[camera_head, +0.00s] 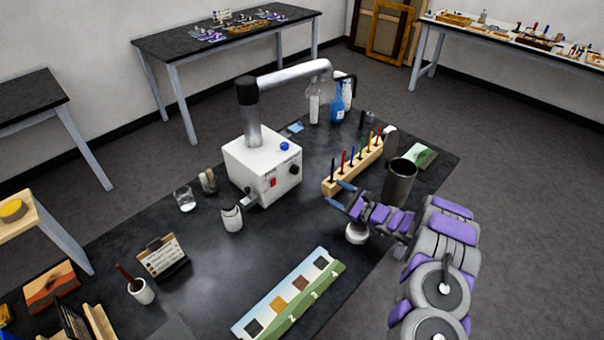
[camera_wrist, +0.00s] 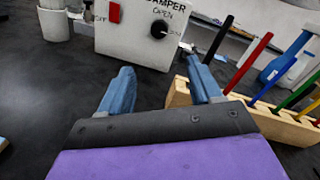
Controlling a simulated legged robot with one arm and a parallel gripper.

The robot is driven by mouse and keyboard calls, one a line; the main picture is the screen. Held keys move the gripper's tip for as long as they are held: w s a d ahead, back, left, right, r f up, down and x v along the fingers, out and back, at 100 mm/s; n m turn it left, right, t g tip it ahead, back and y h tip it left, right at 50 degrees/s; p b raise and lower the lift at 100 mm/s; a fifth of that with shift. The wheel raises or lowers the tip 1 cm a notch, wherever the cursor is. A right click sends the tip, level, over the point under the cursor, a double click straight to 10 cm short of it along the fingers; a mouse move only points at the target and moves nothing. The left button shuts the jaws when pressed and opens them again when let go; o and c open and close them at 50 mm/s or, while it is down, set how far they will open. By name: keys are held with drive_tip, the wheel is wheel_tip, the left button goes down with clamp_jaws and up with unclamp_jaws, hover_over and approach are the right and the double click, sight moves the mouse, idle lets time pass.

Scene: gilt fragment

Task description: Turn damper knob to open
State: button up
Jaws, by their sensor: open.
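The damper knob is a round black knob (camera_head: 294,169) on the front face of a white box (camera_head: 257,166) with a grey extraction arm. In the wrist view the knob (camera_wrist: 159,29) sits under the words DAMPER and OPEN, at the top, ahead of the fingers. A small light mark shows on the knob, but its exact setting is too small to tell. My gripper (camera_head: 340,194) is open and empty, with blue fingertips apart from the knob. In the wrist view the gripper (camera_wrist: 160,80) points toward the box, and the knob lies beyond the gap between its fingers.
A wooden rack (camera_head: 353,168) of colored tools stands close to my gripper's right finger in the wrist view. A red switch (camera_head: 272,183) is on the box left of the knob. A dark cup (camera_head: 399,182) and white jar (camera_head: 357,233) are near my arm.

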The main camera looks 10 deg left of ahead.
sight(297, 171)
drive_tip(key=b+x, duration=0.1)
drive_tip(key=x, duration=1.5)
drive_tip(key=shift+s+a+b, duration=0.1)
drive_tip(key=shift+b, duration=0.2)
drive_tip(key=shift+c, duration=0.4)
drive_tip(key=c, duration=1)
drive_tip(key=shift+o, duration=0.2)
